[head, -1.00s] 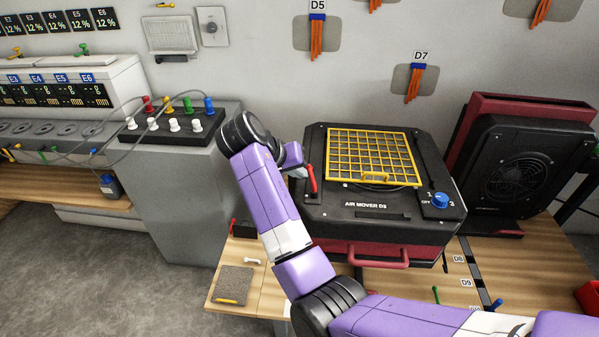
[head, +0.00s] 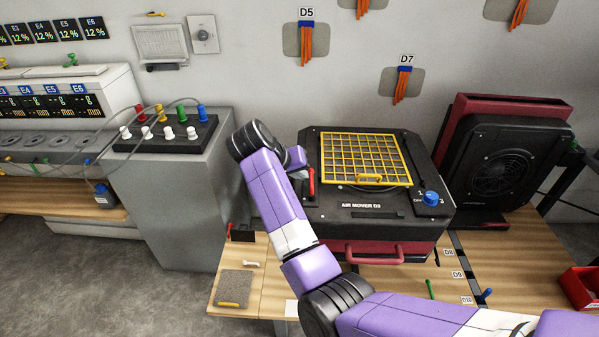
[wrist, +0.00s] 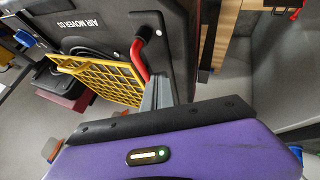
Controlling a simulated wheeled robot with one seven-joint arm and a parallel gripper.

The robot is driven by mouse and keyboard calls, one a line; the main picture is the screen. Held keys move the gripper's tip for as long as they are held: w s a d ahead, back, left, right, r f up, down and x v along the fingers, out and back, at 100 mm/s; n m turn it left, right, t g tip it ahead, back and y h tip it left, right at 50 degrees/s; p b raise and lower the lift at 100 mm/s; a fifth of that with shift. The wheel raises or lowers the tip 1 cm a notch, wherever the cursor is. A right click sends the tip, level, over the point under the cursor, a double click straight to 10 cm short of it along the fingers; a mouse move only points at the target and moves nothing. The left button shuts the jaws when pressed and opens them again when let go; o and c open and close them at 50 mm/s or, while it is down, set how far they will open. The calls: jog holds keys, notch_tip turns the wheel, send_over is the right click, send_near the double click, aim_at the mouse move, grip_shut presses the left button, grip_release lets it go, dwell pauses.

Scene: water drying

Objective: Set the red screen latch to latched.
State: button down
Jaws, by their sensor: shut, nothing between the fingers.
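The red screen latch (head: 311,182) is a short lever at the screen's left side. In the wrist view the red latch (wrist: 138,57) runs from a black pivot along the edge of the yellow screen (wrist: 100,80). My gripper (wrist: 157,95) is shut and empty, its grey fingers close beside the latch's free end. I cannot tell whether they touch.
A blue knob (head: 431,198) is on the air mover's right and a red handle (head: 375,256) is on its front. A black fan unit (head: 508,172) stands to the right. A grey cabinet (head: 185,215) stands left of my arm.

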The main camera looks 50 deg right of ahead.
jog(key=shift+s+d+r+p, duration=0.1)
jog(key=shift+s+d+p, duration=0.1)
jog(key=shift+d+p, duration=0.4)
jog(key=shift+s+d+p, duration=0.2)
jog(key=shift+d+p, duration=0.15)
jog(key=shift+p, duration=0.3)
jog(key=shift+s+d, duration=0.15)
jog(key=shift+d, duration=0.05)
jog(key=shift+a+p, duration=0.2)
jog(key=shift+p, duration=0.15)
